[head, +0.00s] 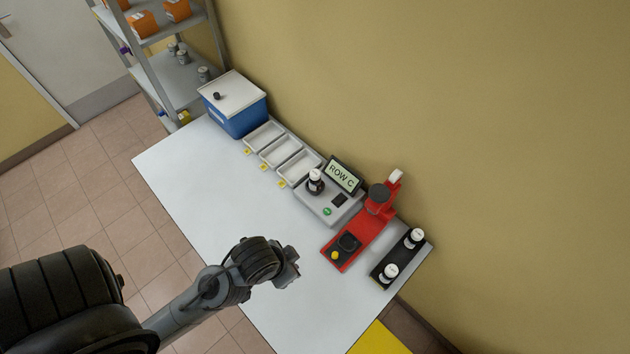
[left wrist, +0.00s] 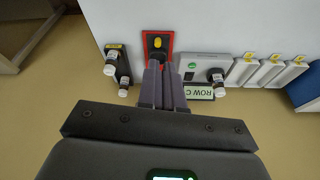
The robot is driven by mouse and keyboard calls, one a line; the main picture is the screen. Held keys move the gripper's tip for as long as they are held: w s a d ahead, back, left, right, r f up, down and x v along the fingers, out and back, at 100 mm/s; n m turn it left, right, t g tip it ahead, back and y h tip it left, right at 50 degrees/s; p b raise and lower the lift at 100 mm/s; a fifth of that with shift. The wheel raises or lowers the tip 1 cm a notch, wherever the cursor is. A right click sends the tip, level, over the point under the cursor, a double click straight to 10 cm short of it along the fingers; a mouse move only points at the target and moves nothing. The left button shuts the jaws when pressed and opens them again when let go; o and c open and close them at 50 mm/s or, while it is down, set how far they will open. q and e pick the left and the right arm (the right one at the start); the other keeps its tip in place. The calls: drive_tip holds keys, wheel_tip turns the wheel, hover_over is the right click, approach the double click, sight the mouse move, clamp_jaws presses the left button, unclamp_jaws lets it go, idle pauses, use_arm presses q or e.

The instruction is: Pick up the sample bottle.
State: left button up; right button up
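A dark sample bottle with a white cap (head: 316,182) stands upright on the grey device with the "ROW C" screen (head: 343,176). The left wrist view shows this bottle (left wrist: 216,78) right of my fingers. Two more white-capped bottles, one far (head: 415,238) and one near (head: 388,274), stand on a black rack (head: 400,256) at the table's right end. My left gripper (head: 293,268) is above the table's front part, apart from all bottles. In the left wrist view its fingers (left wrist: 160,68) are close together with nothing visible between them. My right gripper is out of view.
A red press-like device (head: 345,250) stands between the grey device and the rack. Several grey trays (head: 281,152) and a blue box with a white lid (head: 238,115) line the back. A shelf (head: 180,80) stands beyond. The table's front left is clear.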

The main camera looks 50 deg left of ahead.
use_arm(q)
drive_tip(key=o, duration=1.2)
